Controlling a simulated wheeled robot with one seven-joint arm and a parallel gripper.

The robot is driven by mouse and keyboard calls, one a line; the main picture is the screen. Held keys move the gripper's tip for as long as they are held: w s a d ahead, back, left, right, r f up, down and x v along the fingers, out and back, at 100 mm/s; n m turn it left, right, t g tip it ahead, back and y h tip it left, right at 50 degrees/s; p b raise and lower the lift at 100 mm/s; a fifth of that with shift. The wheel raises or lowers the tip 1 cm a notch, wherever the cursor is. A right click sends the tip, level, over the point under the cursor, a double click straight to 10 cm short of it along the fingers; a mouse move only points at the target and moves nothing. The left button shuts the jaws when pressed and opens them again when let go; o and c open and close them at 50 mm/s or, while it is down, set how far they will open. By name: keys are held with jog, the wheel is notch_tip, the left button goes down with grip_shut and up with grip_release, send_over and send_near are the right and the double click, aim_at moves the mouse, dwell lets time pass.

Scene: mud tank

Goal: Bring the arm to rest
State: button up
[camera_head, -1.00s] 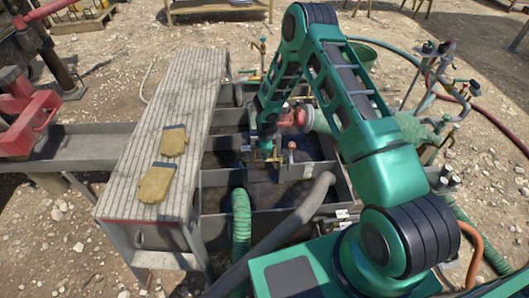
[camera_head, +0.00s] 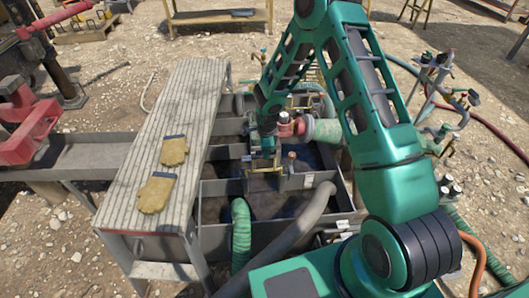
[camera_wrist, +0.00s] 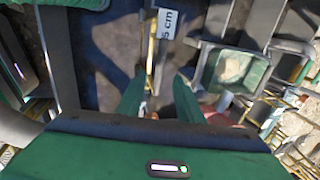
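My green arm reaches over the mud tank (camera_head: 207,212) and bends down into it. My gripper (camera_head: 264,165) is low over the tank's middle compartments, beside a partition. In the wrist view my gripper (camera_wrist: 158,92) shows two green fingers standing apart, with a gap between them. A thin yellow rod (camera_wrist: 151,55) and a white tag marked "5 cm" (camera_wrist: 166,23) show beyond the gap. I see nothing clearly held. Whether the fingers touch the rod I cannot tell.
A ribbed walkway (camera_head: 178,105) with two yellow work gloves (camera_head: 156,192) runs left of the tank. A green hose (camera_head: 241,232) and a grey pipe (camera_head: 285,240) enter the tank in front. Valves and pipes (camera_head: 440,90) stand at the right. A red-and-green pump part (camera_head: 318,130) is near my forearm.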

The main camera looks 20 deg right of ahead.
dwell(0.3)
jog(key=s+d+r+n+g+h, duration=0.1)
jog(key=s+d+r+n, duration=0.1)
jog(key=s+d+r, duration=0.55)
jog(key=s+d+r+n, duration=0.3)
jog(key=d+r, duration=0.1)
jog(key=r, duration=0.6)
jog(key=s+d+r+n+g+h, duration=0.1)
jog(key=s+d+r+n, duration=0.1)
jog(key=s+d+r, duration=0.45)
jog(key=s+r+n+y, duration=0.1)
jog(key=s+r, duration=0.3)
jog(key=s, duration=0.5)
jog(key=s+r+n+y, duration=0.1)
jog(key=s+r+n, duration=0.2)
jog(key=s, duration=0.5)
jog(key=s+r+n+g, duration=0.1)
jog(key=s+r+n, duration=0.1)
jog(key=s+r, duration=0.3)
jog(key=s, duration=0.4)
jog(key=shift+s+a+r+n+y, duration=0.25)
jog(key=shift+s+r+n+y, duration=0.1)
jog(key=shift+n+y, duration=0.05)
jog(key=shift+w+f, duration=0.25)
jog(key=shift+w, duration=0.4)
